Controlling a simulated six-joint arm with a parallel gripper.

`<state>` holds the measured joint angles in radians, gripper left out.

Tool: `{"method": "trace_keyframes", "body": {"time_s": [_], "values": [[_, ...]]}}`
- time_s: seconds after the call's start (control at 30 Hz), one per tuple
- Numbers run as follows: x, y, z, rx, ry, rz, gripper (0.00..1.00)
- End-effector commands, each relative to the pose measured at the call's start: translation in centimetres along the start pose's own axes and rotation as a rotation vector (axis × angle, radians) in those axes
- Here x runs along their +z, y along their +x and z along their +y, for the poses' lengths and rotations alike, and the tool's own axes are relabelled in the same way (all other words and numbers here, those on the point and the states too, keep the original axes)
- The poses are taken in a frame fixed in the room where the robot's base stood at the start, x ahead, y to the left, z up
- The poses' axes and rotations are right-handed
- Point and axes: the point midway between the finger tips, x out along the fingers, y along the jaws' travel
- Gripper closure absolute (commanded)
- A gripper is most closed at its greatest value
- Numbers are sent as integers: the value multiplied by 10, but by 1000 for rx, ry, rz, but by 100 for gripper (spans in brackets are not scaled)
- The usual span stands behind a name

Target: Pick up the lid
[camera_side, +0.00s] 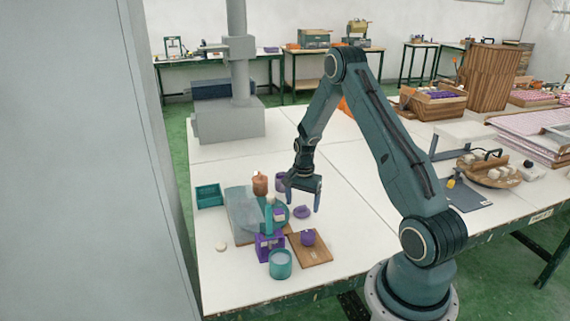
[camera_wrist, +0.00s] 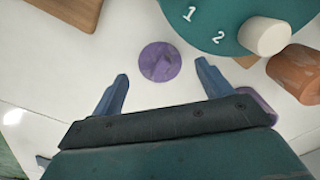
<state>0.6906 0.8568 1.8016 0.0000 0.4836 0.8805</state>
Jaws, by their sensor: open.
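The lid (camera_wrist: 160,62) is a small purple disc with a raised ridge across its top. It lies flat on the white table, and in the side view the lid (camera_side: 302,212) is below my gripper (camera_side: 303,206). In the wrist view my gripper (camera_wrist: 161,69) is open, with a blue finger to either side of the lid's near edge. The jaws are empty and appear above the lid; the exact height is hard to tell.
A teal round plate with numbers (camera_wrist: 200,22) and a brown cylinder (camera_wrist: 298,72) are close by on the right. A teal cup (camera_side: 280,264) and teal tray (camera_side: 209,195) stand nearby.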

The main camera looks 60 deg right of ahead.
Motion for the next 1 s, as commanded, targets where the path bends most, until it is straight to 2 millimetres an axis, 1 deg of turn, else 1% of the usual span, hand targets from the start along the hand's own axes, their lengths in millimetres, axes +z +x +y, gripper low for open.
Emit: {"method": "trace_keyframes", "body": {"time_s": [0.1,0.23,0.77,0.8,0.87,1.0], "values": [[0,13,0,1,0,-1,22],[0,20,0,0,0,0,22],[0,21,0,0,0,0,22],[0,21,0,0,0,0,30],[0,21,0,0,0,0,41],[0,21,0,0,0,0,69]]}}
